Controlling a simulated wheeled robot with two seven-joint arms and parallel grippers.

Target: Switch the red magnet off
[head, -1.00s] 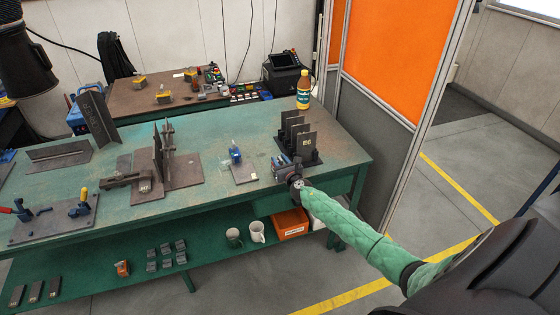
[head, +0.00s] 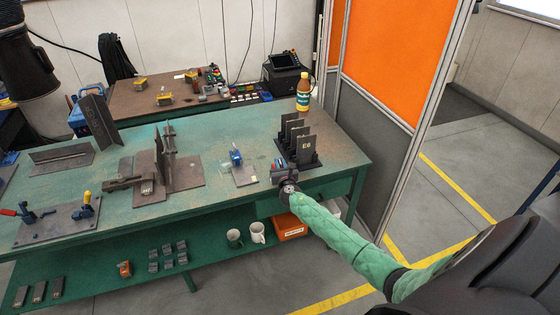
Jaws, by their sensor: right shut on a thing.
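My right gripper (head: 281,168) is at the front right of the green table, just in front of the black rack. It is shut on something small. A small reddish part, which I take for the red magnet (head: 277,165), shows at its fingertips. The gripper hides most of it, so I cannot tell its switch position. My left gripper is not in view.
A blue device (head: 236,158) on a steel plate stands left of my gripper. A black rack with upright plates (head: 307,146) stands close behind it, with a yellow bottle (head: 303,92) farther back. Welded steel parts (head: 170,165) and a clamp plate (head: 58,220) lie farther left.

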